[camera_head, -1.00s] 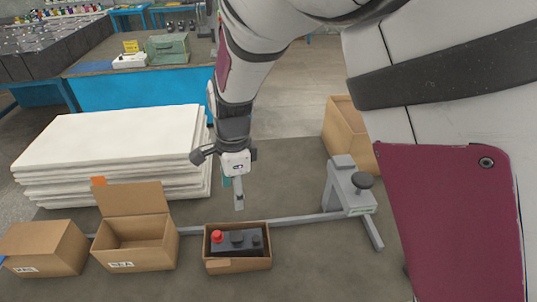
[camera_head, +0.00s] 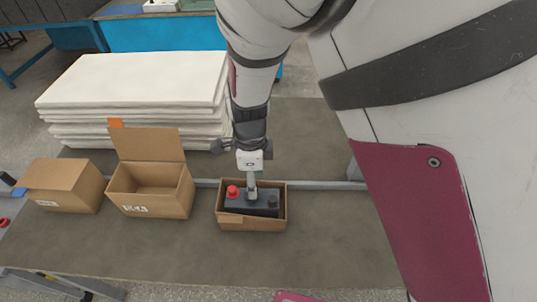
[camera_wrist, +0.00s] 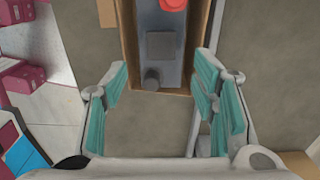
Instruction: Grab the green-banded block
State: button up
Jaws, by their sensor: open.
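I cannot make out a green-banded block in either view. A dark grey block (camera_head: 238,208) with a red cap and dark knobs sits in a small open cardboard box (camera_head: 262,224); no green band shows on it. The block also shows in the wrist view (camera_wrist: 172,67), at the top middle, with its red cap at the top edge. My gripper (camera_head: 251,194) points down over the box in the head view. In the wrist view my gripper (camera_wrist: 162,88) is open, its teal pads wide apart and nothing held between them. The pads appear outside the box's near end.
An open cardboard box (camera_head: 150,202) and a closed one (camera_head: 64,196) stand to the left. A stack of white slabs (camera_head: 130,85) lies behind them. A grey rail (camera_head: 325,185) runs behind the boxes. The table front (camera_head: 200,255) is clear.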

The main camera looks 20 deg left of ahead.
aim_at(253, 204)
jog(key=shift+w+a+f+b, duration=0.1)
jog(key=shift+a+f+b, duration=0.1)
jog(key=shift+f+b, duration=0.7)
jog(key=shift+w+a+f+b, duration=0.1)
jog(key=shift+a+f+b, duration=0.05)
jog(key=shift+f+b, duration=0.75)
notch_tip(253, 204, down, 2)
jog(key=shift+s+b, duration=0.15)
jog(key=shift+b, duration=0.9)
jog(key=shift+r, duration=0.1)
grip_shut()
